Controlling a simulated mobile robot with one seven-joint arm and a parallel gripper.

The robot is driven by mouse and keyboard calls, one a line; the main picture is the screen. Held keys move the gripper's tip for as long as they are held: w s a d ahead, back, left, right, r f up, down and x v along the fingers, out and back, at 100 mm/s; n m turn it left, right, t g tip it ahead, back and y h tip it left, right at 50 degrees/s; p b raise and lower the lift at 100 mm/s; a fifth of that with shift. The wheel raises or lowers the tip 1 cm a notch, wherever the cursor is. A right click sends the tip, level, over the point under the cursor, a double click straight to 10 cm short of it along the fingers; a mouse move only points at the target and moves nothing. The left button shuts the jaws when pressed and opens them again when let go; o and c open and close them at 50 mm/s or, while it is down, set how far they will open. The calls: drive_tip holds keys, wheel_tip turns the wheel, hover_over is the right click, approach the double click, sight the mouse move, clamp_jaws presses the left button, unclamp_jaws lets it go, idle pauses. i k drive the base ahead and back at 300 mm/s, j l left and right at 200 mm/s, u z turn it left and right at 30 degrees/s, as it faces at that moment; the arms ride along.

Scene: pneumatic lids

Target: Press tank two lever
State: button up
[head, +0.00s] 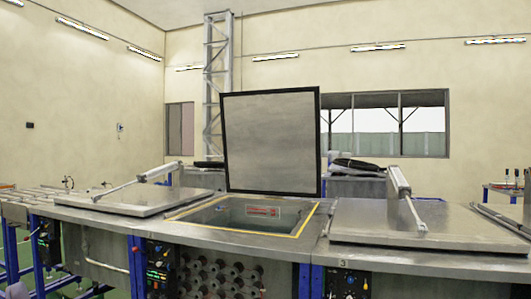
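The middle tank (190,232) has its lid (271,142) raised upright. Its opening has a yellow-edged rim, and a red-and-white label shows on the inner wall. A control panel (161,268) with several small knobs and lights is on the front, below and left of this opening. A mark near it is too small to read surely, so I cannot confirm which panel is tank two's. I cannot pick out a single lever on it. My gripper is not in view.
A left tank lid (130,201) and a right tank lid (420,225) lie shut, each with a cylinder arm. Another panel (46,242) is at the left. A panel (345,284) below a "3" is at the lower right, cut by the frame.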

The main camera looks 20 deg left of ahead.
sight(135, 249)
drive_tip(key=u, duration=1.3)
drive_tip(key=i+l, duration=0.2)
drive_tip(key=i, duration=0.25)
drive_tip(key=i+l, duration=0.15)
drive_tip(key=i, duration=0.3)
drive_tip(key=i+l, duration=0.2)
drive_tip(key=i, duration=0.25)
drive_tip(key=i+l, duration=0.15)
drive_tip(key=i, duration=0.3)
drive_tip(key=i+l, duration=0.2)
drive_tip(key=i, duration=0.25)
